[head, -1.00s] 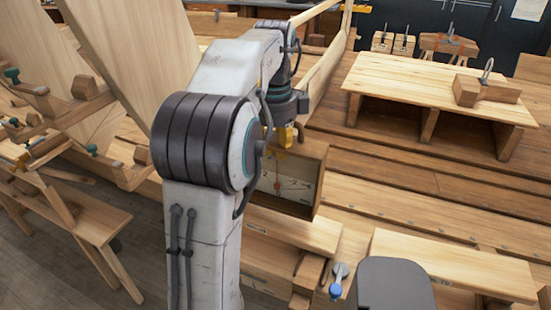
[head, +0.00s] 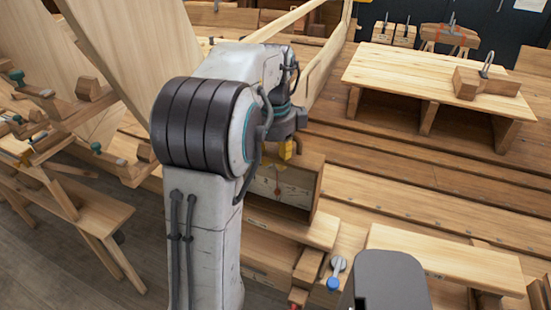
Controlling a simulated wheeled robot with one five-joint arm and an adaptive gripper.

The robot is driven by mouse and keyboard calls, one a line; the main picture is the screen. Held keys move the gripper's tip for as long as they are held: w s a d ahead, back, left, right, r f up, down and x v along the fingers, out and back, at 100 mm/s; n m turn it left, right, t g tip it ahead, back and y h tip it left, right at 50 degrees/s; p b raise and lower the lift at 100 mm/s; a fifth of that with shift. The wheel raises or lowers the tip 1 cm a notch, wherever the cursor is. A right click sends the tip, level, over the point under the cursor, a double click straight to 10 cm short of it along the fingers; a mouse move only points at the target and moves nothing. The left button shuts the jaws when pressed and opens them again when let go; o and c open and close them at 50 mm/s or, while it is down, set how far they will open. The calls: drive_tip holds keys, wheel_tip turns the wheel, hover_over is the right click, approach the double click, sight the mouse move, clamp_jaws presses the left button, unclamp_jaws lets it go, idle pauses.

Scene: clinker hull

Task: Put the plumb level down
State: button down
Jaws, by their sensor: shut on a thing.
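The plumb level (head: 295,190) is a wooden box-like frame with a pale marked face and a small red mark on it. It is upright in the head view, just right of my arm, above or on the pale plank ledge. My gripper (head: 286,152), with yellow fingers, is shut on its top edge. My arm hides the left part of the level and most of the grip. I cannot tell whether its underside touches the wood below.
A low wooden bench (head: 430,77) with a clamped block (head: 487,84) stands at upper right. A pale plank (head: 445,259) lies at lower right. A blue-ended tool (head: 335,273) lies near the front edge. Tall boards and tool-laden trestles stand left. Planking right of the level is mostly clear.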

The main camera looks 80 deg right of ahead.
sight(275, 148)
drive_tip(key=shift+f, duration=0.3)
drive_tip(key=c, duration=1.3)
unclamp_jaws()
drive_tip(key=shift+r+p, duration=0.35)
drive_tip(key=shift+r, duration=0.3)
wheel_tip(275, 148, up, 2)
drive_tip(key=shift+r+b, duration=0.2)
drive_tip(key=shift+b, duration=0.7)
drive_tip(key=shift+w+a+r+b, duration=0.1)
drive_tip(key=shift+r+b, duration=0.15)
drive_tip(key=shift+r, duration=1.25)
drive_tip(key=shift+s+a+r+b, duration=0.15)
drive_tip(key=shift+r+b, duration=0.1)
drive_tip(key=shift+r, duration=1.3)
drive_tip(key=shift+w+a+r+b, duration=0.15)
drive_tip(key=shift+r+b, duration=0.1)
drive_tip(key=shift+r, duration=1.25)
